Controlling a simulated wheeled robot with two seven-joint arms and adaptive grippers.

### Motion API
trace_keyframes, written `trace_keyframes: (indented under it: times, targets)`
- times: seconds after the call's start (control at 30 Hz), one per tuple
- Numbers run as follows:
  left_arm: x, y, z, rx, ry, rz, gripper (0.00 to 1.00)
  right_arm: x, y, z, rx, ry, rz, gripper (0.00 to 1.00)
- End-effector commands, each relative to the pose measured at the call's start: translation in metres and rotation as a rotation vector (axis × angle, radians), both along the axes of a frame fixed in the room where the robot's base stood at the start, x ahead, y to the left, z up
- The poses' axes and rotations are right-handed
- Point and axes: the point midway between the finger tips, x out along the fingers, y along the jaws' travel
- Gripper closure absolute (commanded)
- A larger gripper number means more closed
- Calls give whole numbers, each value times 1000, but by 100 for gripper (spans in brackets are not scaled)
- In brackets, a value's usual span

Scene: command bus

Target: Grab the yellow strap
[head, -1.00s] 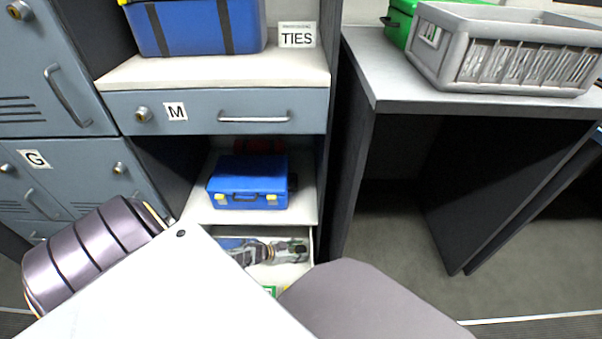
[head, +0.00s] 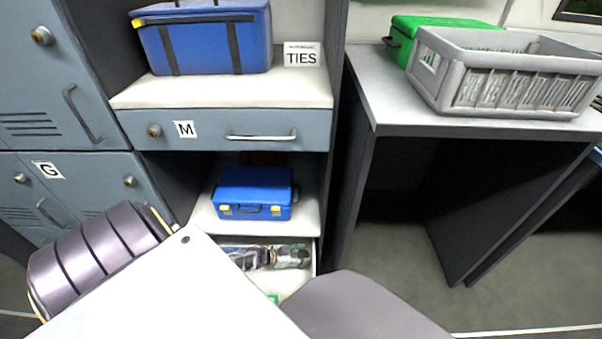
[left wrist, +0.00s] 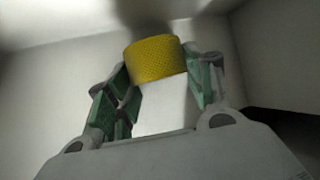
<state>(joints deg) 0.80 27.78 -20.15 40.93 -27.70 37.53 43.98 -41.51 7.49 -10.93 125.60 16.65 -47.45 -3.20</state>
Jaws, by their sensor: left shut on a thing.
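The yellow strap (left wrist: 154,60) shows in the left wrist view as a textured yellow band, rolled or curved, between the green-padded fingers of my left gripper (left wrist: 158,85). The gripper is shut on it. A plain white surface shows just below the band, between the fingers. In the head view my left gripper (head: 290,256) is low in the open bottom drawer (head: 314,262), largely hidden behind my own arm. The strap cannot be made out there. My right gripper is not in view.
A blue case (head: 254,193) sits on the shelf above the drawer. Above it are a closed drawer marked M (head: 208,132) and a blue bag (head: 205,40). A grey crate (head: 510,78) and a green case (head: 400,32) stand on the right table (head: 375,90).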

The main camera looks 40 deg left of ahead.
Motion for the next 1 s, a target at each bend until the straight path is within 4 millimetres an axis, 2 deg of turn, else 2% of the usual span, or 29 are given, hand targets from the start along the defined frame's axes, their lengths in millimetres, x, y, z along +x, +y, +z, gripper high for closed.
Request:
trace_keyframes:
  times: [0.03,0.3,0.47,0.57,0.7,1.0]
  targets:
    - [0,0,8,0,-1,-1,74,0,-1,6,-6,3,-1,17]
    - [0,0,30,2,0,-2,74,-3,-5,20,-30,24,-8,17]
    - [-34,1,28,-1,4,0,74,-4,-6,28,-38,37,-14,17]
    - [-53,2,28,-2,3,1,74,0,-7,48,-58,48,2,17]
    - [-84,3,28,-1,3,0,74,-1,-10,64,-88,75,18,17]
    - [-143,6,27,0,2,0,74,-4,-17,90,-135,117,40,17]
